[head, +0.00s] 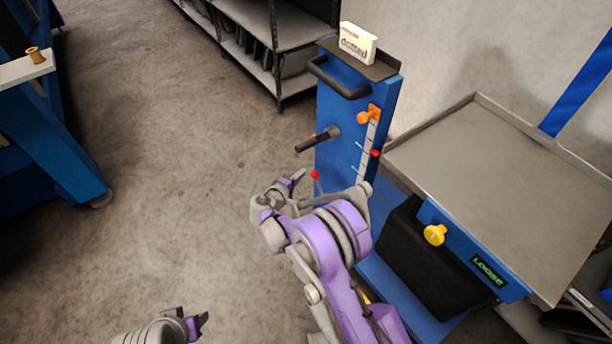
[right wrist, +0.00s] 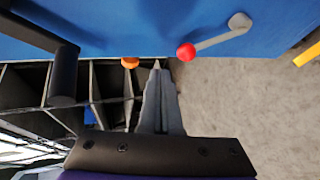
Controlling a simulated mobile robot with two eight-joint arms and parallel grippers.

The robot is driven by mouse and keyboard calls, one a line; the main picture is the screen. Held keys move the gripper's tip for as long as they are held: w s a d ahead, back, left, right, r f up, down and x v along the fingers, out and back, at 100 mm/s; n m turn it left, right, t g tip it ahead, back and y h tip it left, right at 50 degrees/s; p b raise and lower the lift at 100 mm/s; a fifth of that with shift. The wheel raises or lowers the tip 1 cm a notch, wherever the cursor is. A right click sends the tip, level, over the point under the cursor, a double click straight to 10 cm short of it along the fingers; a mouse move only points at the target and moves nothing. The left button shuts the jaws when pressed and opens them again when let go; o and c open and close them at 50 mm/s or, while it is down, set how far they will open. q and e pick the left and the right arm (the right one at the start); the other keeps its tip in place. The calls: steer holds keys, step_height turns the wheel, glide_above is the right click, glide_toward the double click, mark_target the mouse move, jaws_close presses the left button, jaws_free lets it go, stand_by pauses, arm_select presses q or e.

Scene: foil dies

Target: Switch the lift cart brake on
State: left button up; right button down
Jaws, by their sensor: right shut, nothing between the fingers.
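The lift cart has a blue column (head: 345,115) and a grey tray top (head: 510,190). A short lever with a red ball (head: 315,175) sticks out low on the column. In the right wrist view its red ball (right wrist: 186,52) is just beyond and right of my fingertips, with a small gap in the picture. My right gripper (head: 290,187) is shut and empty in front of the column; its fingers (right wrist: 158,70) show together in the wrist view. A sign (head: 488,270) on the tray front reads LOOSE. My left gripper (head: 198,324) is at the bottom edge, its jaws unclear.
A black crank handle (head: 318,140) juts from the column above the red ball. An orange knob (head: 369,114) and red pointer (head: 375,153) sit by a scale. A yellow knob (head: 434,235) is below the tray. Shelving (head: 275,75) stands behind; floor at left is clear.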

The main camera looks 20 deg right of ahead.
mark_target(319, 186)
steer(key=w+a+f+n+t+h, duration=0.1)
steer(key=a+f+n+t, duration=0.1)
steer(key=a+f, duration=0.3)
step_height(319, 186, down, 3)
steer(key=shift+r+n+t, duration=0.1)
steer(key=shift+n+t, duration=0.2)
steer(key=shift+t, duration=0.2)
steer(key=shift+w, duration=0.2)
steer(key=w+d, duration=0.4)
steer(key=d, duration=0.4)
steer(key=shift+d+f+b, duration=0.2)
steer(key=shift+b, duration=0.2)
steer(key=shift+s+r, duration=0.1)
